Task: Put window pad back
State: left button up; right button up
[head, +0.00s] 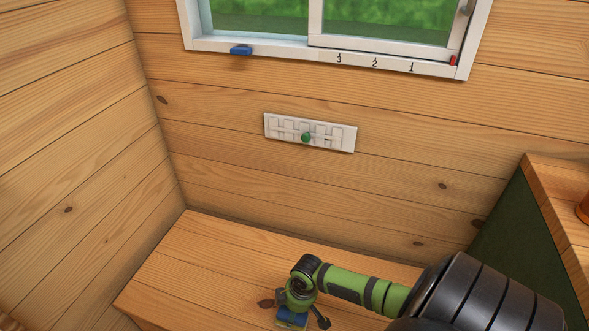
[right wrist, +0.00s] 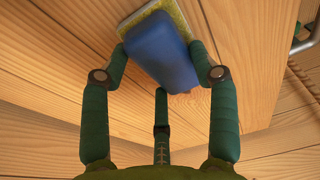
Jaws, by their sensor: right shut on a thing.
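A blue pad with a yellowish-green layer on one side shows in the right wrist view (right wrist: 163,52). In the head view, part of the blue pad (head: 291,319) shows low at the bottom of the frame, over the wooden surface. My right gripper (head: 300,308) is shut on the pad, with fingers on both of its sides in the right wrist view. I cannot tell whether the pad touches the surface. The sliding window (head: 375,45) has a white frame, with the marks 3, 2 and 1 along its lower edge. My left gripper is not in view.
A small blue piece (head: 240,50) sits at the window's lower left frame, and a red piece (head: 453,60) at its right. A white slotted plate (head: 349,139) with a green knob (head: 306,138) is on the wall. The wooden surface (head: 195,265) is clear at left.

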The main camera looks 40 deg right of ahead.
jog(key=shift+f, duration=0.1)
jog(key=o, duration=1)
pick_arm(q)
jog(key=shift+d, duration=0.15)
pick_arm(e)
jog(key=shift+r, duration=0.25)
jog(key=r, duration=0.1)
jog(key=r+p, duration=0.1)
jog(key=r, duration=0.2)
jog(key=shift+s+d+r+p, duration=0.15)
jog(key=shift+s+d+p, duration=0.05)
jog(key=shift+s+p, duration=0.15)
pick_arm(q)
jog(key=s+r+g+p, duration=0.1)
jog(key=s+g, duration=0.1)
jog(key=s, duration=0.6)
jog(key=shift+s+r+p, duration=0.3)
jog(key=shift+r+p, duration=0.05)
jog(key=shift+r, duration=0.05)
pick_arm(e)
jog(key=shift+s+d+r, duration=0.1)
jog(key=shift+s+r, duration=0.05)
jog(key=shift+r, duration=1.05)
jog(key=shift+s+d+r, duration=0.1)
jog(key=shift+s+r, duration=0.05)
jog(key=shift+r, duration=1.1)
jog(key=shift+s+d+r, duration=0.1)
jog(key=shift+s+r, duration=0.05)
jog(key=shift+r, duration=1.05)
